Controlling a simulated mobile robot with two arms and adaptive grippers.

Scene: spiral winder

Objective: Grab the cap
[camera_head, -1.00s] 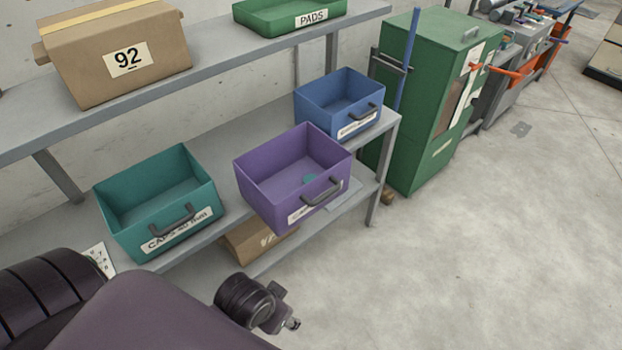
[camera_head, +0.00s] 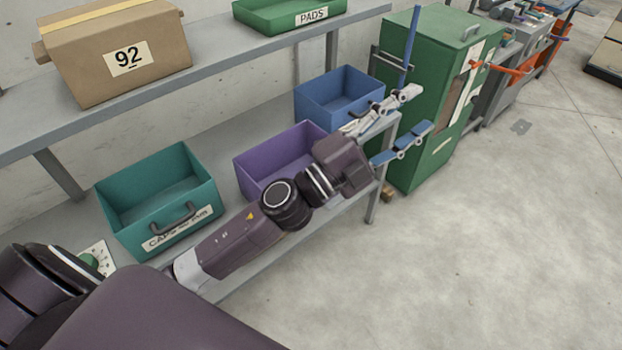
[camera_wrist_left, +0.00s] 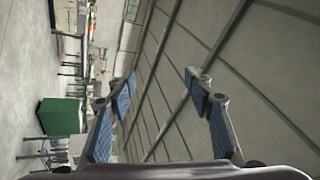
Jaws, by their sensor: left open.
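The cap is not visible now; my left arm covers part of the purple bin (camera_head: 262,160) where a small teal piece showed earlier. A teal bin (camera_head: 128,241) with a label that begins with "CAPS" stands on the shelf to the left and looks empty inside. My left gripper (camera_head: 418,112) is open and empty, to the right of the purple bin, in front of the blue bin and the green cabinet. In the left wrist view its two blue-padded fingers (camera_wrist_left: 161,92) are apart with nothing between them. My right gripper is not in view.
The blue bin (camera_head: 325,94) sits at the shelf's right end. A green cabinet (camera_head: 436,70) stands beyond it, with a blue pole (camera_head: 410,45). A box marked 92 (camera_head: 125,85) and a green tray (camera_head: 275,14) are on the upper shelf. Floor (camera_head: 510,240) at right is clear.

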